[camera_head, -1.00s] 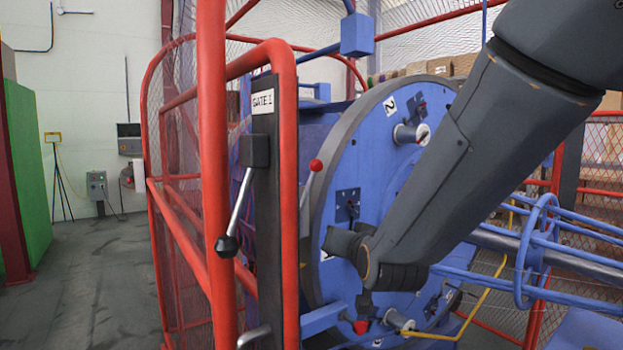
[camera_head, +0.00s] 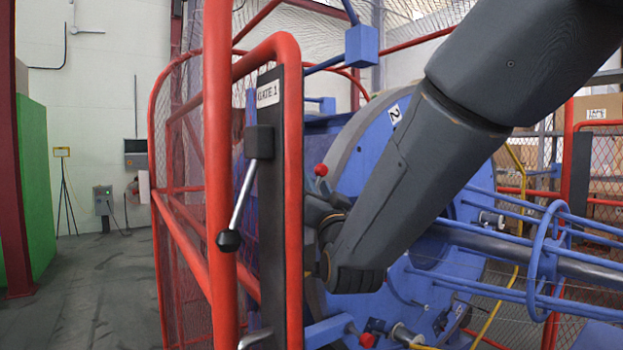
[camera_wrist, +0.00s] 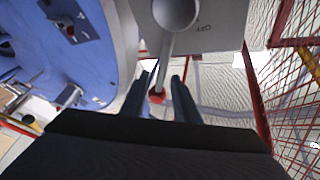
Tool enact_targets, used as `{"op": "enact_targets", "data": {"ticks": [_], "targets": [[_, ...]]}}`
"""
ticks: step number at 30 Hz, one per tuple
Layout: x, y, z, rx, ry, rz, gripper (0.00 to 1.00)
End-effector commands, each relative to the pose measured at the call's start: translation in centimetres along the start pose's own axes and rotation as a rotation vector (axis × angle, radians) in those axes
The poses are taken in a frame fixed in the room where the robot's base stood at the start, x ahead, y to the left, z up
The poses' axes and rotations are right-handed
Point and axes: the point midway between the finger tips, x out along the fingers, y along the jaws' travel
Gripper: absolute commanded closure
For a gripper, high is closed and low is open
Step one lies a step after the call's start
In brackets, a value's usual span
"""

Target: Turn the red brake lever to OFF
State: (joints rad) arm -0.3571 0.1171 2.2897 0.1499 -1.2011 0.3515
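The brake lever is a grey shaft (camera_wrist: 167,58) with a red knob (camera_wrist: 157,97), hanging from a round hub on a grey plate in the wrist view. Letters that look like OFF, upside down, are on that plate (camera_wrist: 220,12). My gripper (camera_wrist: 161,84) has its two dark fingers apart, one on each side of the lever near the knob. Contact with the shaft cannot be made out. In the head view the red knob (camera_head: 321,170) shows just right of the gate post, above my wrist. My fingers are hidden there.
A red tubular gate frame (camera_head: 217,150) with a black-knobbed handle (camera_head: 229,240) stands close on the left. The big blue disc (camera_head: 365,150) is right behind my arm. Blue rods (camera_head: 580,262) run off to the right. Open floor (camera_head: 95,280) lies at the left.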

Motion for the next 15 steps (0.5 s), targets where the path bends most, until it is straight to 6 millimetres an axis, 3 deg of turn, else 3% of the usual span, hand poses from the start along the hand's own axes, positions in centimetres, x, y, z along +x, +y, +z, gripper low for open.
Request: {"op": "enact_targets", "data": {"ticks": [6, 15], "targets": [[3.4, 0.0, -0.1, 0.0, 0.0, 0.001, 0.72], [5.3, 0.0, 0.0, -0.001, -0.001, 0.0, 0.72]]}}
